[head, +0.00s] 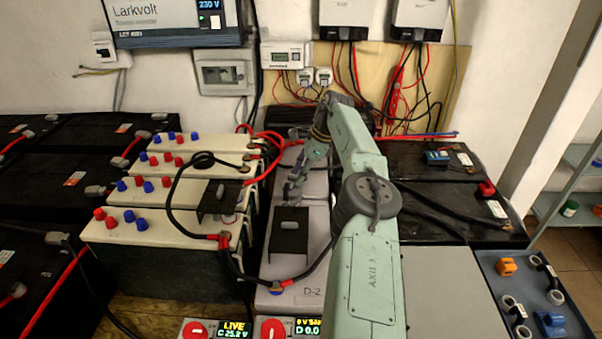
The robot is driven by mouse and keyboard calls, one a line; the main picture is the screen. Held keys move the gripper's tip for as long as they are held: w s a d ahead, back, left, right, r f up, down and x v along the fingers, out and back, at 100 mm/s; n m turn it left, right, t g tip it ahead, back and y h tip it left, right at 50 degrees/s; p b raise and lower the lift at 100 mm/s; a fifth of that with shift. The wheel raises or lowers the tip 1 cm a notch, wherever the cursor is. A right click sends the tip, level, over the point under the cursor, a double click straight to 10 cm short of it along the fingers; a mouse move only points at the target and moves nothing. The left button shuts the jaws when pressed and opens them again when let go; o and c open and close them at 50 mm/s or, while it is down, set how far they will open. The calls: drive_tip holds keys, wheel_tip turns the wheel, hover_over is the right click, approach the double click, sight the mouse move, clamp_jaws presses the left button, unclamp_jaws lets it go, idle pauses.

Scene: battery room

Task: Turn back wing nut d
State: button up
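I cannot make out wing nut d. The grey battery marked D-2 (312,291) stands in the middle, with a black bracket (289,234) on its top. A dark cable ends at a terminal with a blue part (277,288) at the battery's front. My gripper (291,194) is just behind the black bracket, over the battery, pointing down. The space between its fingers is too small to judge, and anything at its tips is hidden.
Cream batteries with red and blue caps (148,232) stand on the left, with a second black bracket (219,200). Front displays read LIVE for C (234,329) and D 0.0 (308,328). A blue-grey tray (497,277) with cable pieces and orange and blue parts lies right.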

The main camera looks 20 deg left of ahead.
drive_tip(key=v, duration=0.7)
drive_tip(key=shift+r, duration=0.2)
drive_tip(key=shift+d, duration=0.15)
